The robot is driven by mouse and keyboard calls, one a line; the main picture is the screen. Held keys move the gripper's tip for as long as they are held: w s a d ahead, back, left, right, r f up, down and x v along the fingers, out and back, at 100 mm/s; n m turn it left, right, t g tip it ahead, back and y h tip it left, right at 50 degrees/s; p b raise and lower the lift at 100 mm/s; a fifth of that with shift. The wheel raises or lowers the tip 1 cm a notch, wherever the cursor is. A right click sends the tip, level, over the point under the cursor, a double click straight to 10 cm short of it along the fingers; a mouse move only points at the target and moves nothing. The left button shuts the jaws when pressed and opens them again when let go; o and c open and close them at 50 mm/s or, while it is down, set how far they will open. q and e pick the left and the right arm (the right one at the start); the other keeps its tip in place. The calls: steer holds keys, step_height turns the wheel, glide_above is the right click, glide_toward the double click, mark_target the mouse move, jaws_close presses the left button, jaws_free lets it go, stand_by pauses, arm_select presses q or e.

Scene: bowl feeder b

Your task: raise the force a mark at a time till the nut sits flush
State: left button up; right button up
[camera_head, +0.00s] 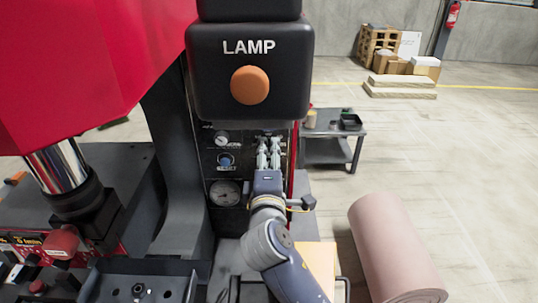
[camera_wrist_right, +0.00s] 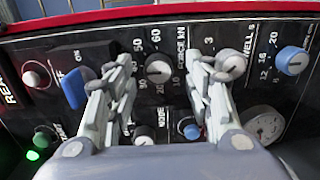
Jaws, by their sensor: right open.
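My right gripper (camera_head: 268,143) points at the control panel (camera_head: 210,170) below the black LAMP box. In the right wrist view its jaws (camera_wrist_right: 160,60) are open and empty. One pale knob (camera_wrist_right: 158,68) shows between the fingertips, with a scale that includes 50 and 60. A second pale knob (camera_wrist_right: 230,65) lies just right of the right fingertip. A label ending in "RCE kN" is partly visible between these knobs. I cannot tell the pointer settings. I cannot make out the nut for certain. My left gripper is not seen.

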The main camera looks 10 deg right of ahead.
steer(key=v, duration=1.1)
